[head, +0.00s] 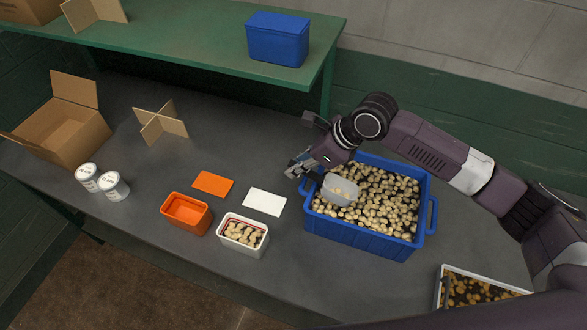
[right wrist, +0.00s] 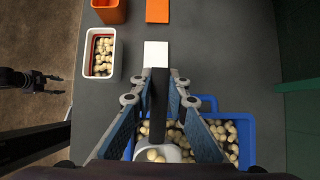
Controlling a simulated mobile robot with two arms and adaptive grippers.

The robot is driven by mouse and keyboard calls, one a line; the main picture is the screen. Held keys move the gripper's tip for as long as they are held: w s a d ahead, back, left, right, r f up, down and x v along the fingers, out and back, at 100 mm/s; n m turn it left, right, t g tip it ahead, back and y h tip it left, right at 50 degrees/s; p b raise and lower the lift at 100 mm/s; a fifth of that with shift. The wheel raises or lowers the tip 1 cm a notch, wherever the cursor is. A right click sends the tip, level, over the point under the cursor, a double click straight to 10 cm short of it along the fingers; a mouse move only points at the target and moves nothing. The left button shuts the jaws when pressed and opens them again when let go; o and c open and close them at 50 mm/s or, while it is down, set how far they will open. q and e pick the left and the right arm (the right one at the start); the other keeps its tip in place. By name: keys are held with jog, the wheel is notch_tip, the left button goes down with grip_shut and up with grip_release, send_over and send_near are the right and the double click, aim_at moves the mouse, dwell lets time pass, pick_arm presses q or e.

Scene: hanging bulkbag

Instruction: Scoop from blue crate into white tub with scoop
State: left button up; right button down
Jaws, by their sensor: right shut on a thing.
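The blue crate (head: 365,239) stands on the grey bench, full of small pale tan pieces. My right gripper (head: 298,170) is above the crate's left back corner, shut on the scoop's dark handle (right wrist: 158,105). The whitish scoop (head: 342,190) is over the crate at its left side and holds some pieces; whether it touches the pile is unclear. The white tub (head: 242,249), left of the crate, has pieces in it and a red line inside; it also shows in the right wrist view (right wrist: 88,58). My left gripper (right wrist: 55,83) shows only there, over the floor, fingers apart and empty.
An orange tub (head: 186,222) stands left of the white tub. Orange (head: 213,184) and white (head: 264,202) flat pieces lie behind them. Another white tub (head: 438,296) of pieces is at the lower right. A green shelf (head: 190,50) overhangs the back.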

pick_arm(q)
notch_tip(320, 180, down, 13)
jog(key=b, duration=1.2)
jog(key=shift+d+r+b, duration=0.15)
jog(key=shift+r+b, duration=0.05)
jog(key=shift+b, duration=0.1)
pick_arm(e)
jog(key=w+d+r+m+g+y, duration=0.2)
jog(key=w+d+r+y, duration=0.1)
jog(key=d+r+y, duration=0.3)
jog(key=d+y, duration=0.2)
jog(key=y, duration=0.1)
jog(key=shift+m, duration=0.3)
dwell(0.9)
jog(key=shift+r, duration=0.1)
dwell(0.3)
